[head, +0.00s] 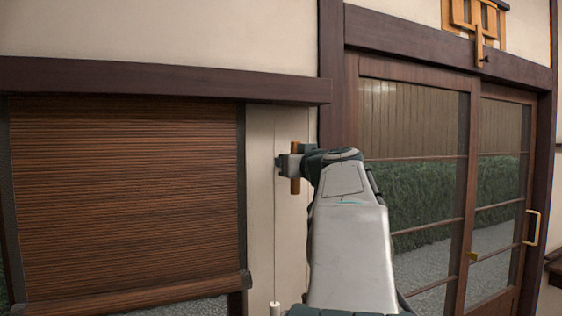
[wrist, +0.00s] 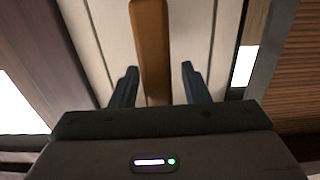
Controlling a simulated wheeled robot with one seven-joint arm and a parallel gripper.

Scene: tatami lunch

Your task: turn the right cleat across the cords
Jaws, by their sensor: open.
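An orange-brown wooden bar, which looks like the right cleat (head: 295,184), stands upright against the pale wall strip right of the blind. In the head view my gripper (head: 287,163) is at it and hides its middle. In the wrist view the cleat (wrist: 152,45) runs lengthwise between the two dark fingers of my gripper (wrist: 158,70). The fingers are open, with a gap on each side of the cleat. A thin pale line, perhaps a cord (head: 275,215), runs down the wall left of the cleat. I cannot tell how the cords lie behind my gripper.
A brown slatted blind (head: 125,190) hangs left of the wall strip. A dark wooden post (head: 331,90) and glazed sliding doors (head: 425,150) stand to the right. A small white knob (head: 275,308) shows at the bottom. A wooden frame (head: 478,18) hangs above the doors.

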